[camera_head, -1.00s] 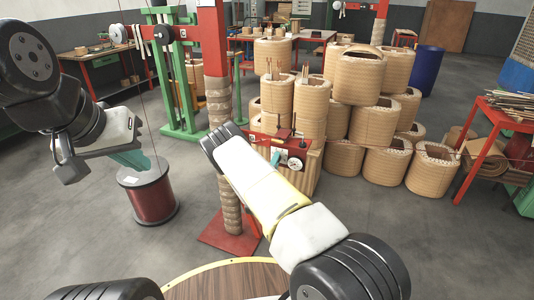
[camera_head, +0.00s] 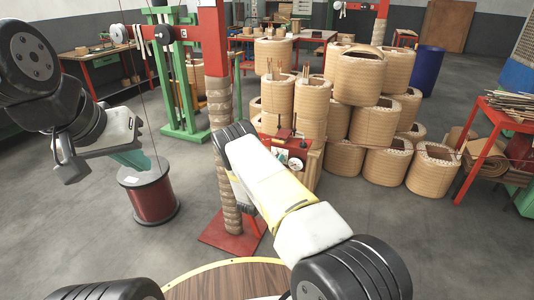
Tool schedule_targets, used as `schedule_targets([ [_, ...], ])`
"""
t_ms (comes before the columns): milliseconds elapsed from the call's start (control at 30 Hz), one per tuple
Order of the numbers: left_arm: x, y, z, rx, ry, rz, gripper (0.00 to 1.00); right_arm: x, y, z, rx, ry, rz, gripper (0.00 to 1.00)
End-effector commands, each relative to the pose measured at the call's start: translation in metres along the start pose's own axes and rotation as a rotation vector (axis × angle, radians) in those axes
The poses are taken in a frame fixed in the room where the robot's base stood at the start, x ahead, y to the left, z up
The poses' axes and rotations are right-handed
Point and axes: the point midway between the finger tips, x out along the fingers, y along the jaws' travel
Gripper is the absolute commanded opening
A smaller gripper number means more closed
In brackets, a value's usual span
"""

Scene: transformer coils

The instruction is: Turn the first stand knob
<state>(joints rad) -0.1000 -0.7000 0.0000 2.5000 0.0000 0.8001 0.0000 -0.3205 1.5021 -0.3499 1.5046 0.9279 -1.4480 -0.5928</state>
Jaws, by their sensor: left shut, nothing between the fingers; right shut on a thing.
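A red stand post (camera_head: 212,45), its lower part wrapped in tan material, rises from a red base plate (camera_head: 225,240). My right forearm and wrist reach up from the lower right and end against this post. Part of my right gripper (camera_head: 239,196) shows as a grey edge beside the post; its fingertips are hidden. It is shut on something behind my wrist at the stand. The stand knob is hidden there. My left gripper (camera_head: 70,168) hangs at the left, shut and empty, well apart from the post.
A red drum (camera_head: 152,200) stands on the floor left of the post. A red box with a gauge (camera_head: 292,156) stands behind my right wrist. Several tan coils (camera_head: 362,75) are stacked beyond. A red rack (camera_head: 480,160) stands right. Open floor lies at lower right.

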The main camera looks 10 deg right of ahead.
Motion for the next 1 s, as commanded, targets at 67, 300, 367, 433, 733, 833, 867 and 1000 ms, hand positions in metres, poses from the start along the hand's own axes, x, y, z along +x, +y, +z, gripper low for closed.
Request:
schedule_targets([
  [67,0.0,0.0,0.0,0.0,0.0,0.0,0.0,0.0001,0.0009,0.0007,0.071,-0.01,0.01,0.0],
  [300,0.0,0.0,0.0,0.0,0.0,0.0,0.0,0.0,0.0003,0.0002,0.297,-0.034,0.032,0.0],
  [367,0.0,0.0,0.0,0.0,0.0,0.0,0.0,0.0,0.0003,0.0004,0.352,-0.041,0.038,0.0],
  [433,0.0,0.0,0.0,0.0,0.0,0.0,0.0,0.0001,0.0005,0.0005,0.415,-0.047,0.045,0.0],
  [733,0.0,0.0,0.0,0.0,0.0,0.0,0.0,-0.0001,0.0003,0.0,0.645,-0.072,0.069,0.0],
  [833,0.0,0.0,0.0,0.0,0.0,0.0,0.0,-0.0001,0.0006,0.0003,0.701,-0.078,0.075,0.0],
  [867,0.0,0.0,0.0,0.0,0.0,0.0,0.0,-0.0001,0.0005,0.0003,0.714,-0.08,0.077,0.0],
  [1000,0.0,0.0,0.0,0.0,0.0,0.0,0.0,-0.0006,0.0002,0.0005,0.768,-0.086,0.082,0.0],
])
